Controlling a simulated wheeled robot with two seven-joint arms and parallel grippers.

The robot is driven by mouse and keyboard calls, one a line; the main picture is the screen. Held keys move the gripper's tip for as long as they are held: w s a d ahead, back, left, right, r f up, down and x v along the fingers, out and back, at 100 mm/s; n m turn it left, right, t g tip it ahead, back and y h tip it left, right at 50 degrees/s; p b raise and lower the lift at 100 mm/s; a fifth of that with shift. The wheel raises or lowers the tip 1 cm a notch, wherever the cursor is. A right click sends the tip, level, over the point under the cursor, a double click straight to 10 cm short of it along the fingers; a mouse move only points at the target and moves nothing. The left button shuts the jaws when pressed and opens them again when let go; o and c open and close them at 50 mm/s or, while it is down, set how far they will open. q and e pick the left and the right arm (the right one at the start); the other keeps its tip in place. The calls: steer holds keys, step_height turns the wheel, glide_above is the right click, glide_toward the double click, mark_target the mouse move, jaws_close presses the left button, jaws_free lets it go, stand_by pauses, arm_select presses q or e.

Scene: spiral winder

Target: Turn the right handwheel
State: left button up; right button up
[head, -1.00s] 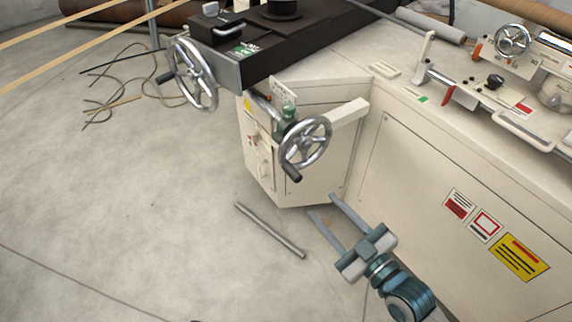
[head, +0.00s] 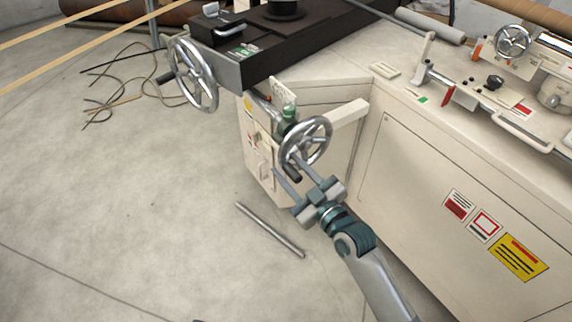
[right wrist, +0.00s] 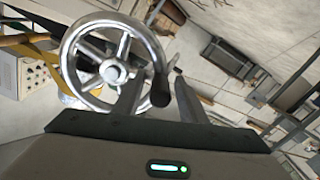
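The handwheel nearest my right gripper is a silver spoked wheel (head: 305,140) with a dark crank handle (head: 293,174), on the front of the cream machine. In the right wrist view the wheel (right wrist: 112,70) fills the upper left, and its black handle (right wrist: 160,90) shows between my two fingers. My right gripper (head: 286,164) is open at the wheel's lower edge, its fingers apart on either side of the handle. I cannot tell whether a finger touches it. A second, larger silver handwheel (head: 193,76) stands further left. My left gripper is not in view.
The cream machine cabinet (head: 430,200) rises right of my arm, with a smaller wheel (head: 513,41) on top. A cream arm (head: 347,113) juts out beside the near handwheel. A metal rod (head: 270,230) lies on the floor. Open floor lies to the left.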

steer(key=shift+w+a, duration=0.45)
steer(key=shift+w, duration=0.15)
jaws_close()
steer(key=shift+f, duration=0.2)
